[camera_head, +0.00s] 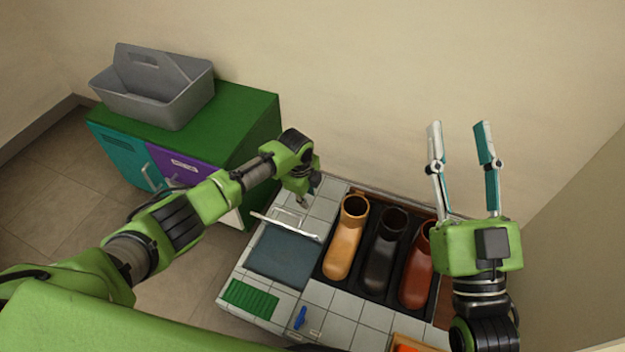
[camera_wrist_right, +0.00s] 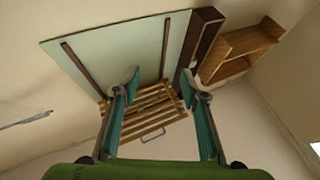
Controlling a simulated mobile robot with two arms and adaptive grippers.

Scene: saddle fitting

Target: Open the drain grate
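A pale, thin bar-like edge (camera_head: 287,226) with a thin metal handle loop runs along the back of a square dark blue-grey area (camera_head: 283,256) in the tiled counter in the head view. It looks like the grate panel seen nearly edge-on, but I cannot be sure. My left gripper (camera_head: 304,201) points down just behind the handle's right end. Its fingers are small and partly hidden, so I cannot tell whether they touch or grip the handle. My right gripper (camera_head: 459,130) is open and empty, raised at the right; its spread fingers also show in the right wrist view (camera_wrist_right: 160,88).
Tan, black and red-brown boot-like shapes stand in a dark tray (camera_head: 327,272) right of the dark area. A green ribbed piece (camera_head: 250,299) and a small blue object (camera_head: 300,318) are at the front. A green-topped cabinet (camera_head: 235,110) carries a grey caddy (camera_head: 152,92).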

